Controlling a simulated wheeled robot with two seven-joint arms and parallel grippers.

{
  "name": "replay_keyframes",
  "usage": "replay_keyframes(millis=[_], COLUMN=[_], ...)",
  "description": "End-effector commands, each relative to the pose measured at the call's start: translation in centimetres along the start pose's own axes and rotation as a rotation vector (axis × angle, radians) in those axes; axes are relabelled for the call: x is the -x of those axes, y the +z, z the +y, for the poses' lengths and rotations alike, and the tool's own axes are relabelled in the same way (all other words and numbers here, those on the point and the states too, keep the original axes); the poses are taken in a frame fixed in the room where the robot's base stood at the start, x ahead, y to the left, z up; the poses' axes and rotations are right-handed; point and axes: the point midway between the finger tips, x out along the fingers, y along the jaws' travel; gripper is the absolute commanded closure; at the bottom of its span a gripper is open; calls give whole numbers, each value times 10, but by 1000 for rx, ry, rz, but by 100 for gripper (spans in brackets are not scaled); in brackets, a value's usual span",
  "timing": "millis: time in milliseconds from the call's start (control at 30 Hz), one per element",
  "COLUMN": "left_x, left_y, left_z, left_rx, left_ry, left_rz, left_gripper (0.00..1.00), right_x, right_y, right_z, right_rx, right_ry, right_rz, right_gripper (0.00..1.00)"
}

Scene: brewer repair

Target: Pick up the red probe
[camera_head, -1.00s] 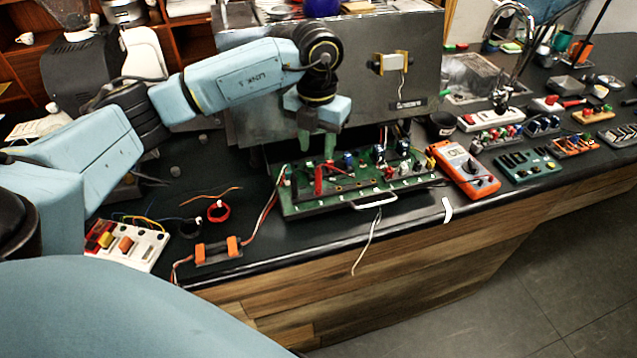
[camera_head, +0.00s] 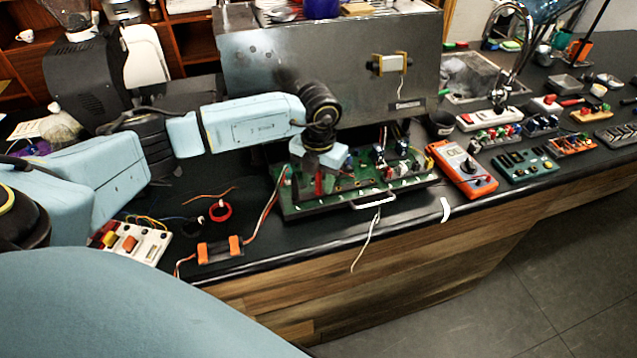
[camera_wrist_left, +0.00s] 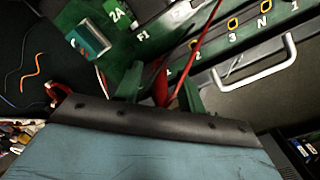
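The red probe (camera_head: 319,184) stands on the left part of the green circuit board (camera_head: 290,211), partly hidden by my left gripper. My left gripper (camera_head: 317,172) points down over it. In the left wrist view its two green fingers (camera_wrist_left: 161,90) are apart, with the red probe (camera_wrist_left: 161,86) between them and a gap on both sides. The probe's lower end and its thin red lead (camera_wrist_left: 205,35) show there too. The fingertips are partly hidden by the gripper's own body. My right gripper is not in view.
A metal brewer housing (camera_head: 270,75) stands close behind the board. An orange multimeter (camera_head: 463,168) lies right of it. A red wire ring (camera_head: 220,211), an orange-ended holder (camera_head: 219,251) and a white switch panel (camera_head: 150,247) lie to the left. A white handle (camera_head: 375,200) fronts the board.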

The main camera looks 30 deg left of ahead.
Motion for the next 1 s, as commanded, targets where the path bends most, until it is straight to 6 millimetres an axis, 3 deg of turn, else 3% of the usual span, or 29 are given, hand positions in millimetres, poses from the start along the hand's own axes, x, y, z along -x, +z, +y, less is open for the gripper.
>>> replay_keyframes(millis=[67, 333, 667, 767, 1000], left_x=[0, 1, 4, 15, 62], left_y=[0, 0, 0, 1, 1], left_z=[0, 0, 0, -1, 0], left_rx=[0, -1, -1, -1, -2], left_ry=[0, -1, -1, -3, -2], left_rz=[0, 0, -1, -4, -4], left_gripper=[64, 100, 100, 100, 100], right_x=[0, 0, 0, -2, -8], right_y=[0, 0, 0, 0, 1], right_z=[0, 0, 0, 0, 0], right_rx=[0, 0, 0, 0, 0], right_ry=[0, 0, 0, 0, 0], right_rz=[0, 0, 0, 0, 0], right_gripper=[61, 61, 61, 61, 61])
